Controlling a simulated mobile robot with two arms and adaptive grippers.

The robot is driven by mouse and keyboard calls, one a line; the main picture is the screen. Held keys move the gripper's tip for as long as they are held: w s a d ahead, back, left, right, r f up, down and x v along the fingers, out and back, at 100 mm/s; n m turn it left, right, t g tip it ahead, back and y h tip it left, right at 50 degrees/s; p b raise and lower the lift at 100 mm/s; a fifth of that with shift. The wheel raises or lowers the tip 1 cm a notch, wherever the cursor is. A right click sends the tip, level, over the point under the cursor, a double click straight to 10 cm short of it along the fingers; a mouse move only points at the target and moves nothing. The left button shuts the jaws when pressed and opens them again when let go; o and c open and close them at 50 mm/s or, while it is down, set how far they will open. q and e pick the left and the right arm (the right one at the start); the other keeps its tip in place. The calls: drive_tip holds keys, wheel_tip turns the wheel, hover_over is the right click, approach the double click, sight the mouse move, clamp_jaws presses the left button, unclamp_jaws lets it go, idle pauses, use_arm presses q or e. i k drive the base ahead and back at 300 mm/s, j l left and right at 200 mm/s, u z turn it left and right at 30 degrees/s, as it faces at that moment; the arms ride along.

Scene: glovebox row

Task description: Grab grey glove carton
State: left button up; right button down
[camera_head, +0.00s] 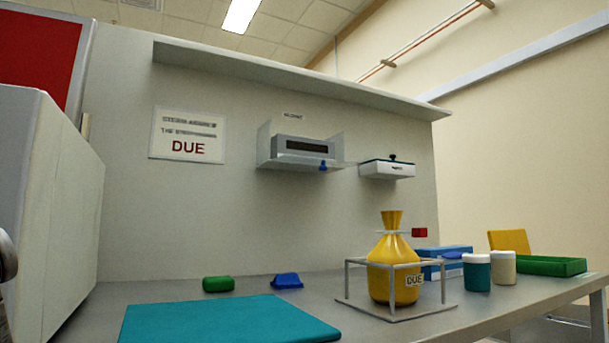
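A grey carton (288,146) with a long dark slot across its front sits in a clear-walled wall holder (265,161) in the middle of the back panel. It looks like the grey glove carton. A small blue piece (323,165) shows at its lower front, partly in front of the holder. A small label is on the panel above it. Neither of my grippers is in view. Only a rounded grey part shows at the left picture edge, and I cannot tell what it is.
A bench (252,291) holds a teal mat (226,322), green and blue lumps, and a yellow flask (392,270) in a wire frame (349,288). Jars and a green tray (549,265) stand at right. A white box (386,170) hangs right of the holder; a shelf (300,75) runs above.

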sight(280, 143)
drive_tip(key=l+u, duration=0.3)
drive_tip(key=l, duration=0.4)
drive_tip(key=i+l+u, duration=0.2)
drive_tip(key=l, duration=0.25)
drive_tip(key=l+u, duration=0.15)
drive_tip(key=l, duration=0.35)
drive_tip(key=i+l+u, duration=0.15)
drive_tip(key=l, duration=0.25)
drive_tip(key=i+l+u, duration=0.2)
drive_tip(key=i+l, duration=0.1)
drive_tip(key=l, duration=0.1)
